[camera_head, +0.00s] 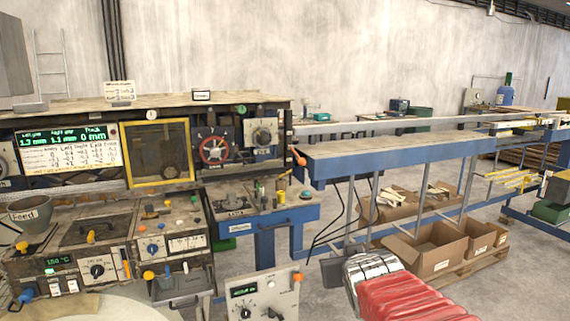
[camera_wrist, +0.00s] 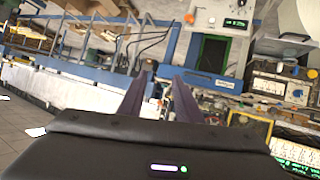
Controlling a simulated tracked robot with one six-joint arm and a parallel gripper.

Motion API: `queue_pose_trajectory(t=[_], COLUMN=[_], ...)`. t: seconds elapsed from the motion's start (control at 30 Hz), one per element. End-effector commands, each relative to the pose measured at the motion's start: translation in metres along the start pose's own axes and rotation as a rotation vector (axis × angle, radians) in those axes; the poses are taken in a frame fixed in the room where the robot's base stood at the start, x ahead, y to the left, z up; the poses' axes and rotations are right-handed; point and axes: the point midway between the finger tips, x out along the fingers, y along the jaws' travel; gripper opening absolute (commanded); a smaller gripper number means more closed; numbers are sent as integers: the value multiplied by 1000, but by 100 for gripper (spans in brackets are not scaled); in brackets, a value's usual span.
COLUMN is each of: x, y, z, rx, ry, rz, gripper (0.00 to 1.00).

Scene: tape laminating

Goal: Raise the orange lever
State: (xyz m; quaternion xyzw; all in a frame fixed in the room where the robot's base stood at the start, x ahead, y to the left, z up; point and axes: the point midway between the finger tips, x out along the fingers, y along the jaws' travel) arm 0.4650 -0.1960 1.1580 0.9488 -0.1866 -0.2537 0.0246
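An orange lever (camera_head: 298,157) sits at the right end of the machine, by the near left corner of the long blue-framed table. Its orange handle tilts up to the left. My gripper (camera_wrist: 160,82) shows in the wrist view with two dark fingers apart and nothing between them. The fingers are well away from the lever. I cannot surely pick out the lever in the tilted wrist view.
The blue-framed table (camera_head: 400,150) runs to the right. Cardboard boxes (camera_head: 437,250) stand on the floor below it. A grey control box (camera_head: 262,295) stands in front, and a small blue bench (camera_head: 262,215) with tools is beside the lever.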

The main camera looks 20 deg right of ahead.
Motion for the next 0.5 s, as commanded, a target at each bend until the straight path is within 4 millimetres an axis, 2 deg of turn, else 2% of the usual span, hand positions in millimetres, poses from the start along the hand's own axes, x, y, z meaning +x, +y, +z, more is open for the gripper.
queue_pose_trajectory(t=[0.03,0.2,0.4,0.5], x=[12,38,57,60], y=[17,67,123,143], z=[-7,-36,-59,-65], rx=[6,6,-4,-10], ry=[35,184,349,412], rz=[26,85,128,137], gripper=[31,31,31,31])
